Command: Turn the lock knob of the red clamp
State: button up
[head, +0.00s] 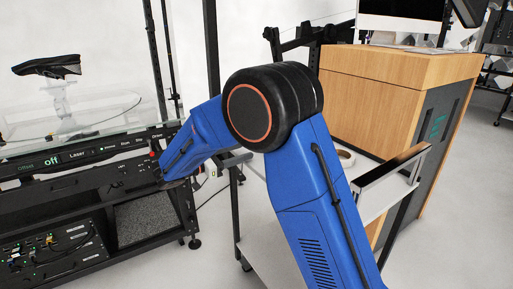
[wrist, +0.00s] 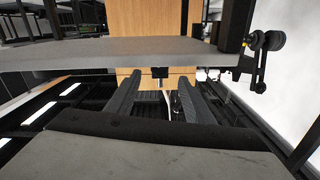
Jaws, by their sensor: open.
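I cannot make out a red clamp or its lock knob for sure in either view. In the head view a small red spot (head: 153,154) shows at the right end of the black console, beside my blue arm; it is too small to identify. In the wrist view my gripper (wrist: 163,77) has its two dark fingers apart, with nothing held between them. A small black piece (wrist: 160,72) hangs at the edge of a grey plate (wrist: 90,53), in line with the gap between the fingertips. In the head view my gripper cannot be made out.
The black console (head: 75,190) with a lit panel and glass top stands at left. A wooden cabinet (head: 390,85) and a white cart shelf (head: 375,195) stand at right. A black bracket with round knobs (wrist: 265,42) sits right in the wrist view. Pale floor lies between.

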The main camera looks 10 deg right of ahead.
jog(key=x, duration=0.7)
jog(key=shift+d, duration=0.2)
jog(key=c, duration=1.1)
